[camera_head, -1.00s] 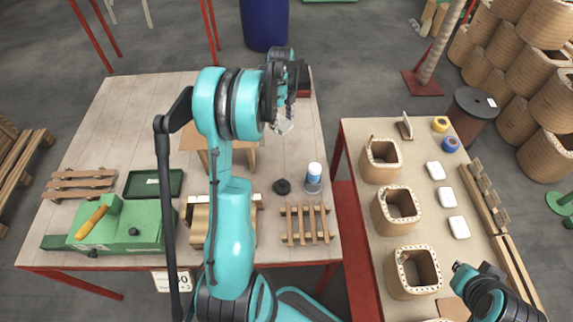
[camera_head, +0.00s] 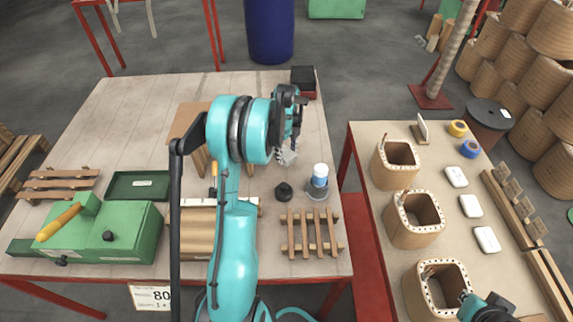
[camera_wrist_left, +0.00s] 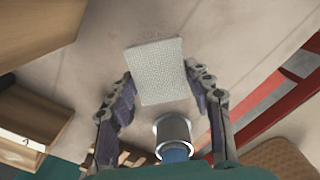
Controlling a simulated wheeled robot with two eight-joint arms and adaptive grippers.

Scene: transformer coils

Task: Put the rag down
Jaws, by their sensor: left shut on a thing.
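The rag is a small pale, textured square (camera_wrist_left: 158,70) in the left wrist view. It also shows as a light patch (camera_head: 287,158) under my left gripper in the head view. My left gripper (camera_head: 288,142) is shut on the rag, above the right part of the wooden-topped table (camera_head: 130,115). Its two fingers (camera_wrist_left: 163,95) flank the rag in the left wrist view. I cannot tell the rag's exact height above the table. Part of my right arm's end (camera_head: 468,298) shows at the bottom right; its finger state is unclear.
A white and blue bottle (camera_head: 320,176) and a black round piece (camera_head: 284,192) stand just nearer than the rag. A slatted wooden rack (camera_head: 312,232) lies in front. A wooden stand (camera_head: 196,118) is to the left, a black box (camera_head: 303,82) at the far corner.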

